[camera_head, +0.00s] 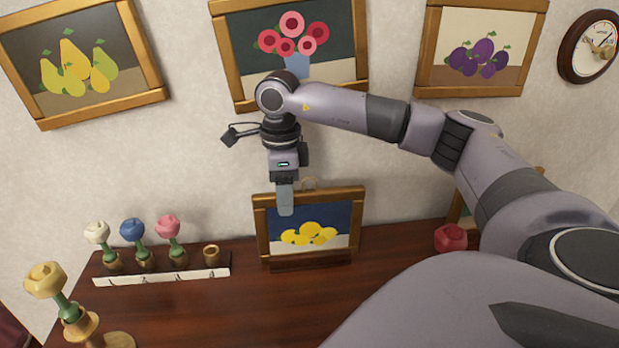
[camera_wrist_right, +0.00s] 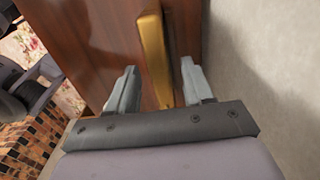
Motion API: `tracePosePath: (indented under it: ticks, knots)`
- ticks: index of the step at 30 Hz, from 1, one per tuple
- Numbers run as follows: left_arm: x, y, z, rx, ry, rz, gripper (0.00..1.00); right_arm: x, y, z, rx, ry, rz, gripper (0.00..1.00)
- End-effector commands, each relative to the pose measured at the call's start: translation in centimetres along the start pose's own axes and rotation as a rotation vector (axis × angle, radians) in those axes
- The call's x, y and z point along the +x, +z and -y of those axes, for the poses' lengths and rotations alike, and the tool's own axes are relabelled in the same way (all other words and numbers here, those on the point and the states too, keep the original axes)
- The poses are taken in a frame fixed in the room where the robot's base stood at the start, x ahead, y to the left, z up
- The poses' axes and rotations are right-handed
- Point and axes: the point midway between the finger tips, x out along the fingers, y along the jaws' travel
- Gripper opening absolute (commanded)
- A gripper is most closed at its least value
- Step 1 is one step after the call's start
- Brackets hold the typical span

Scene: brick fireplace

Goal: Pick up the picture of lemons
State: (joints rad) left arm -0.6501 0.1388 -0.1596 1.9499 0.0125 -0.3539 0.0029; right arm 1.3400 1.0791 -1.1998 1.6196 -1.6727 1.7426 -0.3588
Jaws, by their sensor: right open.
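The picture of lemons (camera_head: 327,219) has a gold frame, yellow lemons and a dark blue ground. It stands upright on the brown wooden mantel, close to the wall. My right gripper (camera_head: 285,212) points down at its top edge, left of the middle, and one finger covers part of the picture. In the right wrist view my right gripper (camera_wrist_right: 158,67) is open, with one finger on each side of the picture's gold frame (camera_wrist_right: 152,45). There seems to be a gap beside each finger. My left gripper is not in view.
The mantel (camera_head: 190,310) holds a white strip (camera_head: 165,277) with coloured flowers in small pots at left, and a red object (camera_head: 451,238) at right. Pictures of pears (camera_head: 75,65), red flowers (camera_head: 292,40) and plums (camera_head: 478,52) hang above, with a clock (camera_head: 590,46) at upper right.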

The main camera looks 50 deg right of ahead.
Motion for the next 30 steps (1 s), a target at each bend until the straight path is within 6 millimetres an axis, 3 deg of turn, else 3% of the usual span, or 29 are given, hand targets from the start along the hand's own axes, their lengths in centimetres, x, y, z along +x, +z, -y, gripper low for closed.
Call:
tracePosePath:
  ticks: [5,12,13,17,18,30]
  knots:
    - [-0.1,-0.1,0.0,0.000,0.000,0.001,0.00,1.9,0.0,0.0,0.000,0.001,0.000,0.51]
    - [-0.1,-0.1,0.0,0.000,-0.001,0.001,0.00,2.2,0.0,0.0,0.000,0.000,0.001,0.51]
    - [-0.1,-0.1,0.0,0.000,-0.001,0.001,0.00,2.2,0.0,0.0,0.000,0.000,0.001,0.48]
    - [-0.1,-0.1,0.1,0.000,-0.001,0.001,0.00,2.2,0.0,0.0,0.001,0.000,0.001,0.06]
    - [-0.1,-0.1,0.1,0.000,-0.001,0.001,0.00,2.2,0.0,0.0,0.001,0.000,0.001,0.00]
    - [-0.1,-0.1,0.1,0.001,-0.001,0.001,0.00,1.6,0.1,0.0,0.001,-0.002,0.004,0.00]
